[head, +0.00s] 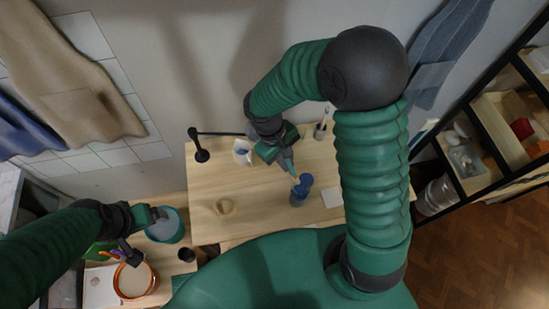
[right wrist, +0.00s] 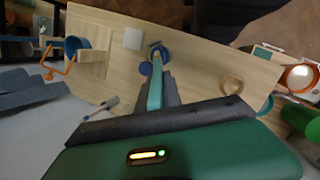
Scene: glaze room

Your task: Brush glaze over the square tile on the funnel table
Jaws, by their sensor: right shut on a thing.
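My right gripper (head: 283,158) is shut on a slim teal tool, seemingly the brush (head: 291,167), above the table. The brush also shows in the right wrist view (right wrist: 155,92), between the dark fingers. Its far end is by a small blue jar (head: 298,196); I cannot tell whether it touches or enters it. A second blue round thing (head: 306,180) is right beside the jar. The pale square tile (head: 332,197) lies flat to the right of the jar, partly behind my arm; it shows whole in the right wrist view (right wrist: 133,38). My left gripper (head: 146,216) is near a teal bucket, its fingers unclear.
The wooden table (head: 260,220) has a round wooden ring (head: 224,206) at left. A black lamp arm (head: 201,155), a white container (head: 242,150) and a holder with tools (head: 320,131) stand at the back. An orange-rimmed pail (head: 135,281) and teal bucket (head: 168,226) stand lower left.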

